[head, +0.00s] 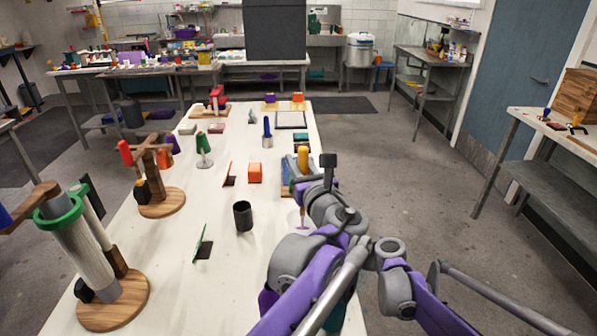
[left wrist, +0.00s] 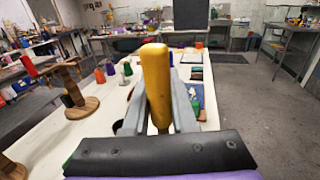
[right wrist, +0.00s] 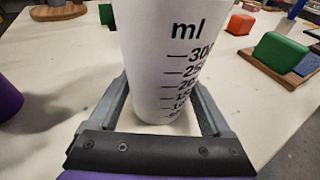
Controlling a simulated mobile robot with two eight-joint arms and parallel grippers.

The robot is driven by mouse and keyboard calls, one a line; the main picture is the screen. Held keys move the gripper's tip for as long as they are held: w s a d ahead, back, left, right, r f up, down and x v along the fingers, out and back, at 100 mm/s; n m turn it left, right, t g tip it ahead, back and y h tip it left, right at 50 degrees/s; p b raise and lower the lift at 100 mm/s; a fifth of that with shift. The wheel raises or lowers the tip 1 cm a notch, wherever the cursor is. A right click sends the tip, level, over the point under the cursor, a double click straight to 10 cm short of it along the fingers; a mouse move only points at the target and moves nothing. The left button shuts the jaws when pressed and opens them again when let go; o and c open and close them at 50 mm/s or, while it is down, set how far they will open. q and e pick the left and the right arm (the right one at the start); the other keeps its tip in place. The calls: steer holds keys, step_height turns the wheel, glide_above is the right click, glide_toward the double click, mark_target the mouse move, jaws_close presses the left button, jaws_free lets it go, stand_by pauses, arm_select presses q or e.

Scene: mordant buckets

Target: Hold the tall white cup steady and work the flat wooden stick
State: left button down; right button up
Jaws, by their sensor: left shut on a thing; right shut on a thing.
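The tall white cup (right wrist: 165,50) with black ml marks stands upright between the fingers of my right gripper (right wrist: 165,105), which is shut on it. In the head view its pale rim (head: 294,219) shows only partly behind my arm. My left gripper (left wrist: 157,115) is shut on a thick yellow-orange handle (left wrist: 155,75), held upright. In the head view this handle (head: 302,157) stands above my left gripper (head: 303,182), and a thin shaft goes down towards the cup. I see no bare flat wooden stick; the cup's inside is hidden.
A dark cup (head: 243,216), an orange block (head: 255,172) and a green card on a dark base (head: 203,247) stand to the left. Wooden stands (head: 161,203) line the table's left side. The table's middle front is clear. A green block (right wrist: 280,52) lies beyond the cup.

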arm_select(q)
steer(key=shift+r, duration=2.55)
step_height(320, 180, up, 11)
arm_select(e)
steer(key=o, duration=1.1)
steer(key=shift+o, duration=0.2)
